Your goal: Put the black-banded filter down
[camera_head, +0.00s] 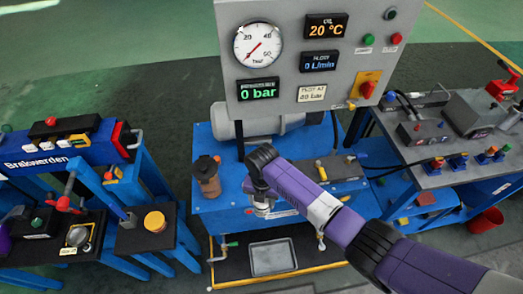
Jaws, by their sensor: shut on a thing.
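My gripper (261,199) points down over the front part of the blue bench (225,203). It is shut on a small grey-silver thing (263,209), taken to be the black-banded filter. The thing is small and partly hidden by my gripper and wrist, so I cannot make out a black band on it. I cannot tell whether it touches the bench top. My purple arm reaches in from the lower right and hides part of the bench.
A brown cylinder with a dark top (208,180) stands left of my gripper. A grey gauge panel (310,55) rises behind. A grey tray (271,257) lies low in front. Blue-framed stands with fittings (155,222) are at left; a grey-topped bench (450,170) is at right.

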